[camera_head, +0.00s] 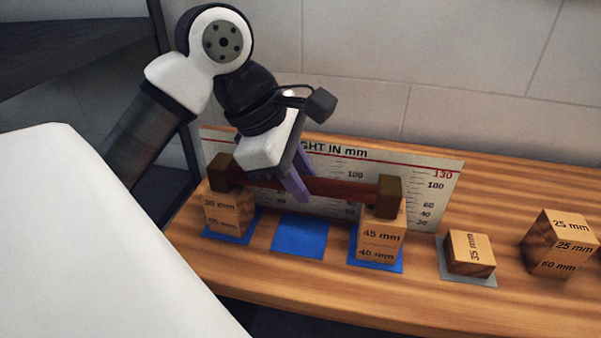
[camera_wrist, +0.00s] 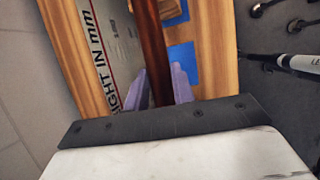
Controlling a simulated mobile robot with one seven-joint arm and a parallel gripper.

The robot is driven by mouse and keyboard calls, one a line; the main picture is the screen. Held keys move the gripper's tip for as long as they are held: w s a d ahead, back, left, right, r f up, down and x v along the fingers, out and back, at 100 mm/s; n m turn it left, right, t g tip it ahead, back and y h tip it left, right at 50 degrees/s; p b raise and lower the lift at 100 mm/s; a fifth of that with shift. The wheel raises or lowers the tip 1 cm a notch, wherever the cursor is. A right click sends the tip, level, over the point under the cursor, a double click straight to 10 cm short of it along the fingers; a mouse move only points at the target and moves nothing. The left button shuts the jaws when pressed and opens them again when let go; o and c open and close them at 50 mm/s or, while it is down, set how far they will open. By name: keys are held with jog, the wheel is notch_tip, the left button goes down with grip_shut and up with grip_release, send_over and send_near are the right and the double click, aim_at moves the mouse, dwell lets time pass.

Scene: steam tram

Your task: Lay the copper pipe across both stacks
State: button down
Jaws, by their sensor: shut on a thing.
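The copper pipe (camera_head: 340,188) is a reddish-brown bar with a dark brown square block at each end. My gripper (camera_head: 299,190), with purple fingers, is shut on the pipe near its middle and holds it roughly level. The wrist view shows the pipe (camera_wrist: 152,45) running between the two fingers. The pipe's left end is at the top of the left stack (camera_head: 229,213) of wooden blocks. Its right end is at the top of the right stack (camera_head: 381,242), marked 45 mm and 40 mm. I cannot tell whether the ends touch the stacks.
Both stacks stand on blue pads, with an empty blue pad (camera_head: 300,236) between them. A height scale board (camera_head: 440,187) stands behind. To the right are a 35 mm block (camera_head: 470,253) on a grey pad (camera_head: 486,279) and another block stack (camera_head: 558,245) on the wooden bench (camera_head: 420,302).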

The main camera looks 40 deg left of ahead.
jog(key=shift+c, duration=2.3)
grip_release()
jog(key=shift+r, duration=0.1)
jog(key=shift+w+r, duration=0.1)
jog(key=shift+r, duration=0.15)
jog(key=shift+c, duration=0.3)
jog(key=shift+r+p, duration=0.8)
jog(key=shift+r, duration=0.3)
jog(key=shift+o, duration=0.3)
jog(key=shift+r+p, duration=1.55)
jog(key=shift+r, duration=0.85)
jog(key=shift+f, duration=0.1)
